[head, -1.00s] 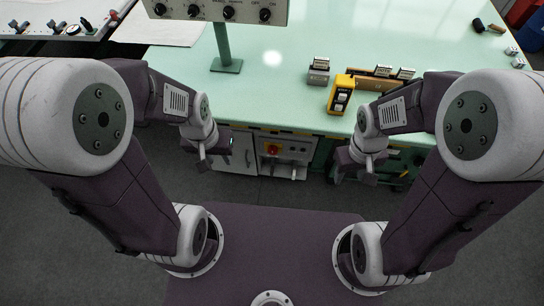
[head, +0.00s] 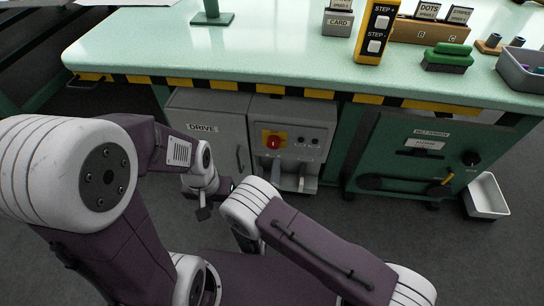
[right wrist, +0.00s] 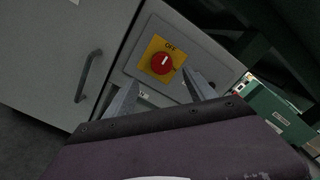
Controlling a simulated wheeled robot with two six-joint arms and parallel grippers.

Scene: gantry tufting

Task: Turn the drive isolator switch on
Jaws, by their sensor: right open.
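The drive isolator switch (head: 274,142) is a red round knob on a yellow plate on the grey cabinet front under the table. It also shows in the right wrist view (right wrist: 161,64), where its white mark points toward the OFF label at the plate's top. My right gripper (right wrist: 160,78) is open and empty. Its fingers appear to either side of and below the knob, apart from it. In the head view my right gripper (head: 290,172) is just below the switch, partly hidden by my arm.
The DRIVE door (head: 205,128) with a handle is left of the switch panel. A green cabinet (head: 415,150) and white tray (head: 486,196) are to the right.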

